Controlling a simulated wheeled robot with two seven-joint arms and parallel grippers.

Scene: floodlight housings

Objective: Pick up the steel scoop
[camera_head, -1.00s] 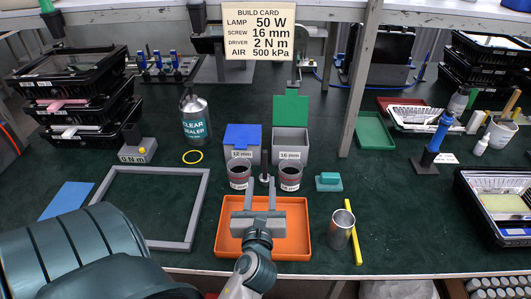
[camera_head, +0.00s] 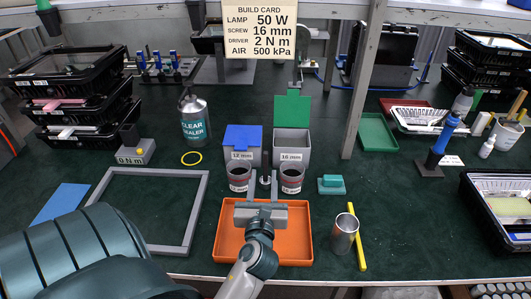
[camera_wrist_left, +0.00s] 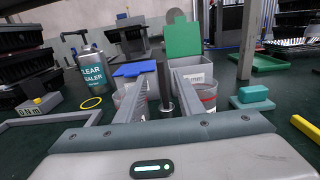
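In the left wrist view my left gripper (camera_wrist_left: 169,70) has one finger on each side of the handle, with gaps showing. A shiny steel cup (camera_head: 344,235) stands to the right of the tray. My right gripper is not in view.
Bins with blue (camera_head: 243,136) and green (camera_head: 292,108) lids stand behind. The orange tray (camera_head: 225,250) lies below my gripper. A grey frame (camera_head: 198,205) lies left; a yellow bar (camera_head: 357,238) lies right.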

